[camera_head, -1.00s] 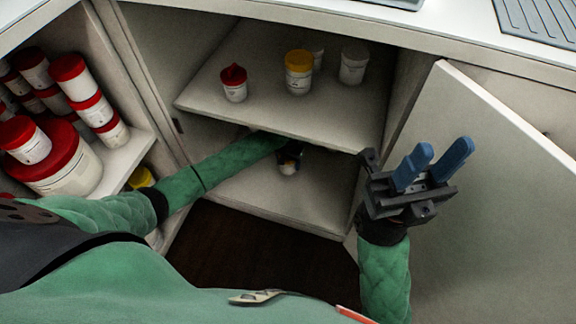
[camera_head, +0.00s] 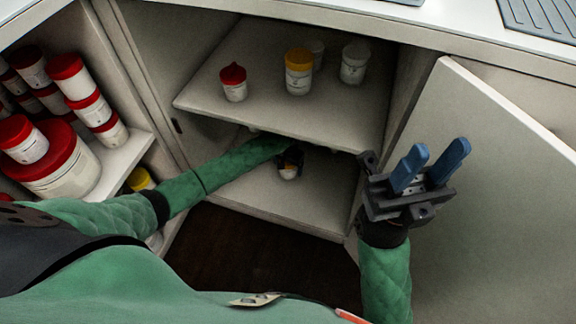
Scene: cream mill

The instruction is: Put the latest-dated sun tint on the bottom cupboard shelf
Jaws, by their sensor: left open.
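The open cupboard has an upper shelf (camera_head: 270,112) and a bottom shelf (camera_head: 310,205). My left arm reaches in under the upper shelf. My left gripper (camera_head: 290,163) is open at a small pale pot (camera_head: 289,173) over the bottom shelf. The gripper partly hides this pot, and I cannot tell whether they touch. On the upper shelf stand a red-lidded pot (camera_head: 233,83), a yellow-lidded pot (camera_head: 298,72) and a white-lidded pot (camera_head: 354,63). No dates are readable. My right gripper (camera_head: 436,163) is open and empty in front of the cupboard's right side.
The cupboard door (camera_head: 500,190) stands open at the right, close to my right gripper. Another pale pot (camera_head: 317,52) stands behind the yellow-lidded one. Open shelving at the left holds several red-lidded tubs (camera_head: 66,172). A worktop edge (camera_head: 330,18) runs above the cupboard.

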